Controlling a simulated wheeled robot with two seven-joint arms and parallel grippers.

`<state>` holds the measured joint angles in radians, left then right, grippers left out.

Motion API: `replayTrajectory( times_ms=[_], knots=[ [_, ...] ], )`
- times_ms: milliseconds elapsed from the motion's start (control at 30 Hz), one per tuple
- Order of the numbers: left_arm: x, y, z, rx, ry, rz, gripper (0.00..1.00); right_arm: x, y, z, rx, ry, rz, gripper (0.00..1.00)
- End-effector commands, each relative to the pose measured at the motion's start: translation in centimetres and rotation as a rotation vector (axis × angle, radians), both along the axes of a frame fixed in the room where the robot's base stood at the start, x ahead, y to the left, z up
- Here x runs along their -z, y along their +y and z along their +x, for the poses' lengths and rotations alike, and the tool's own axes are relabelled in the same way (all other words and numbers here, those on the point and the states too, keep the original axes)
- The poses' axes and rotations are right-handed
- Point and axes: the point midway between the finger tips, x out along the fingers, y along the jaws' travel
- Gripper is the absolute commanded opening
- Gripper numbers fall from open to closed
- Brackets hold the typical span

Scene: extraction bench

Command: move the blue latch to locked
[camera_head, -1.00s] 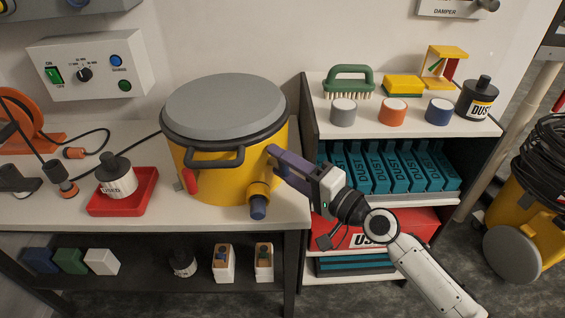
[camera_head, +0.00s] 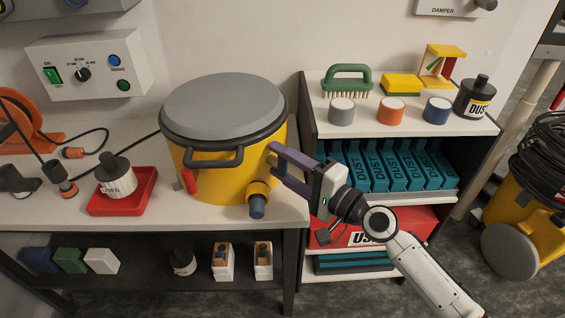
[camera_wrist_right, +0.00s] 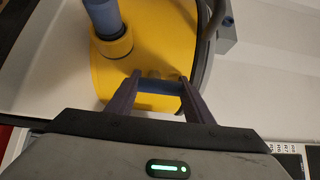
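The yellow drum (camera_head: 225,178) with a grey lid stands on the white bench. My right gripper (camera_head: 275,158) is at its right side, fingers pointing left at the wall. In the right wrist view, a blue bar, which looks like the blue latch (camera_wrist_right: 160,87), lies across the gap between the two fingertips (camera_wrist_right: 160,92). The fingers are spread apart by about the bar's length. I cannot tell whether they press on its ends or only straddle it. In the head view the fingers hide the latch. My left gripper is not in view.
A blue-tipped yellow outlet (camera_head: 257,200) sticks out just below and left of my right gripper. A red latch (camera_head: 190,181) and a black handle (camera_head: 214,160) are on the drum's front. The shelf unit (camera_head: 312,105) stands close on the right.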

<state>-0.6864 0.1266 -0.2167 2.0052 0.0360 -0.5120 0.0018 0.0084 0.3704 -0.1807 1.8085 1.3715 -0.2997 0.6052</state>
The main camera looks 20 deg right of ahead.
Motion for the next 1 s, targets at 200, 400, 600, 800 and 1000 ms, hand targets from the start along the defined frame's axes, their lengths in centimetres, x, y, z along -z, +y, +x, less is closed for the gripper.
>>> replayTrajectory(
  times_ms=[200, 400, 600, 800, 1000],
  knots=[
    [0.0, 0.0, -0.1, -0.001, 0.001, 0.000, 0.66, 0.0, 0.0, 0.0, 0.001, 0.001, 0.004, 0.66],
    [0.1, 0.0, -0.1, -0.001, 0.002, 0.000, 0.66, 0.0, 0.0, -0.1, 0.001, 0.000, 0.002, 0.66],
    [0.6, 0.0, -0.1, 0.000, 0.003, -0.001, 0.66, 0.3, -1.1, -2.0, 0.001, 0.003, -0.001, 0.66],
    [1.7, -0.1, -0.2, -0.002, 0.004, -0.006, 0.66, 0.5, -3.1, -5.6, 0.001, 0.004, -0.001, 0.66],
    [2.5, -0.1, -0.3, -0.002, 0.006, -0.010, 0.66, 0.4, -4.5, -8.1, 0.002, 0.002, 0.002, 0.66]
  ],
)
